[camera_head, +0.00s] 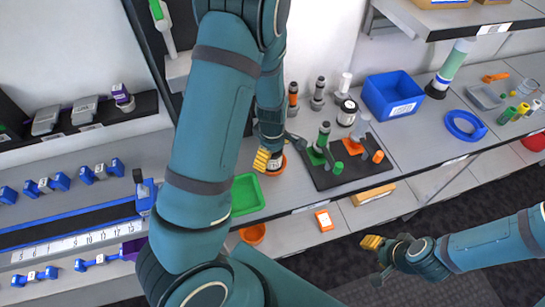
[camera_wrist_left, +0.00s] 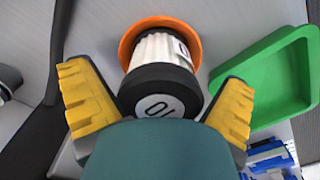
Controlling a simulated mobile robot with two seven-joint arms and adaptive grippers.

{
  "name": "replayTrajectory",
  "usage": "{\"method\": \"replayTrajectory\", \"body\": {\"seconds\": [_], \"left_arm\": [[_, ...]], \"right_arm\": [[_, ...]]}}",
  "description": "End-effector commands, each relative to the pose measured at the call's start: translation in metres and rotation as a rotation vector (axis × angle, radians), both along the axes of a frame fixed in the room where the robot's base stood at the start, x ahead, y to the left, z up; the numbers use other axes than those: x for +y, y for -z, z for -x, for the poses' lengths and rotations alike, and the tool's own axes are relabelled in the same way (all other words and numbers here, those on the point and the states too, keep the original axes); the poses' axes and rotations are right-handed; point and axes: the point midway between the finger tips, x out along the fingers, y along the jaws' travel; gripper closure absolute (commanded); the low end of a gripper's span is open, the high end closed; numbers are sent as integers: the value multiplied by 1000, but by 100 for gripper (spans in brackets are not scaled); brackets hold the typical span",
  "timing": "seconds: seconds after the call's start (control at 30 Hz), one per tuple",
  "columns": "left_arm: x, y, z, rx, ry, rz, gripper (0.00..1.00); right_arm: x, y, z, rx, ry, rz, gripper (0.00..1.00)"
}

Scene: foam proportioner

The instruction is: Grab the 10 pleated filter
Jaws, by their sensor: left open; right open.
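The 10 pleated filter (camera_wrist_left: 162,62) is a white pleated cylinder with a black cap marked 10, seen upside down in the left wrist view. It stands in an orange dish (camera_wrist_left: 126,44). In the head view the filter (camera_head: 277,166) is partly hidden by my left gripper (camera_head: 266,160). My left gripper (camera_wrist_left: 160,100) is open, with one yellow finger on each side of the black cap and visible gaps to both. My right gripper (camera_head: 376,244) is open and empty, in front of the shelf at the lower right.
A green tray (camera_head: 247,194) lies just beside the orange dish. A black mat (camera_head: 322,176) with green and orange fittings is to the right. A blue bin (camera_head: 393,95) and several bottles stand behind. Blue dumbbell-like parts (camera_head: 47,184) are at the left.

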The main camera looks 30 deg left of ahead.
Motion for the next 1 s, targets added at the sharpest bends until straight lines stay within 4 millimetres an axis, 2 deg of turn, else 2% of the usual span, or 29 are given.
{"method": "replayTrajectory", "body": {"seconds": [0.1,0.3,0.33,0.73,0.87,1.0], "left_arm": [[0,-1,0,-1,1,0,0],[0,-1,0,-1,1,0,67],[0,-1,0,-1,1,0,72],[-1,-5,-1,-2,1,0,74],[-1,-21,-1,-5,2,0,74],[-1,-50,-2,-5,3,1,74]], "right_arm": [[0,-1,0,0,0,0,53],[0,-1,0,0,0,0,53],[0,-1,0,0,0,0,53],[0,-2,0,0,0,0,53],[0,-7,0,-1,0,-1,53],[0,-15,0,-2,-1,-3,53]]}}
